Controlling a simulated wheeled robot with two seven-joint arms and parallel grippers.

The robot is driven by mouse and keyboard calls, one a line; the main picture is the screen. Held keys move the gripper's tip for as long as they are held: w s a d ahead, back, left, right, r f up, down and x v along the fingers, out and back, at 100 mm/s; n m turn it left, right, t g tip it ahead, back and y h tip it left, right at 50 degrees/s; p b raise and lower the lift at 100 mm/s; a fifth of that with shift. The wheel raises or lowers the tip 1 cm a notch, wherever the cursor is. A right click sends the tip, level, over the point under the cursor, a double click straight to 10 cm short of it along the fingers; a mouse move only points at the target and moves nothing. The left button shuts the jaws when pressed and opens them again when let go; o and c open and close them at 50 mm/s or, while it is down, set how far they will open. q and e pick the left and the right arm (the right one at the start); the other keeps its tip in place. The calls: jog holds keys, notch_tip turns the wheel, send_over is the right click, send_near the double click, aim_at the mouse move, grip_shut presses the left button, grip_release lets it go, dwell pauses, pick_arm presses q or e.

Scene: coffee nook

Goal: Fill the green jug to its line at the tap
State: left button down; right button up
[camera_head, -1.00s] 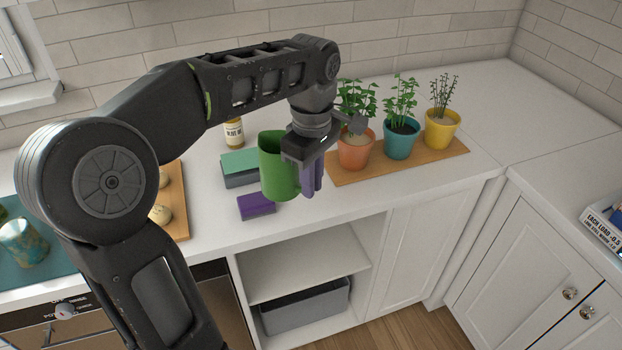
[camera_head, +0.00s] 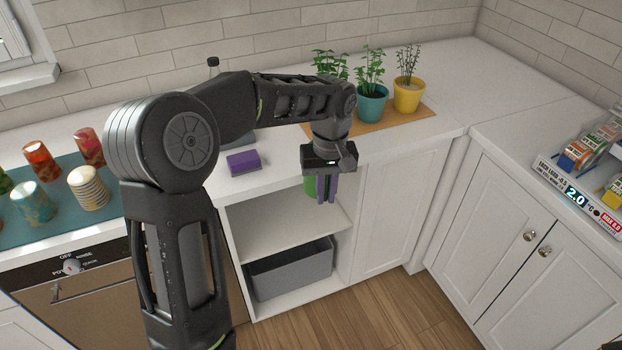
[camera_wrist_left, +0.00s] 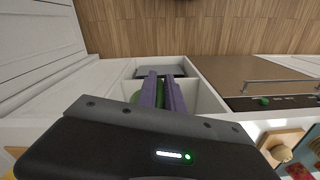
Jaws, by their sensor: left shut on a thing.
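The green jug (camera_head: 310,186) is mostly hidden behind my left gripper (camera_head: 327,201) in the head view; only a strip of its side shows, in front of the counter edge above the open shelf. The purple fingers point down and are shut on the jug. In the left wrist view the left gripper (camera_wrist_left: 163,80) also shows, with a bit of the green jug (camera_wrist_left: 136,97) beside the fingers. The jug's line and its contents are hidden. No tap is in view.
A purple block (camera_head: 244,163) lies on the counter. Potted plants, including a teal pot (camera_head: 370,104) and a yellow pot (camera_head: 408,94), stand on a wooden board (camera_head: 428,110). Several patterned cups stand on a teal mat (camera_head: 18,236) at left. A grey bin (camera_head: 290,272) sits below the shelf.

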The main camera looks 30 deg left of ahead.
pick_arm(q)
jog(key=d+f+m, duration=0.4)
jog(key=d+f, duration=0.1)
jog(key=f, duration=0.4)
jog(key=s+d+f+m, duration=0.1)
jog(key=d+f+m, duration=0.3)
jog(key=f, duration=0.5)
jog(key=shift+s+d+f, duration=0.3)
jog(key=shift+d+f, duration=0.1)
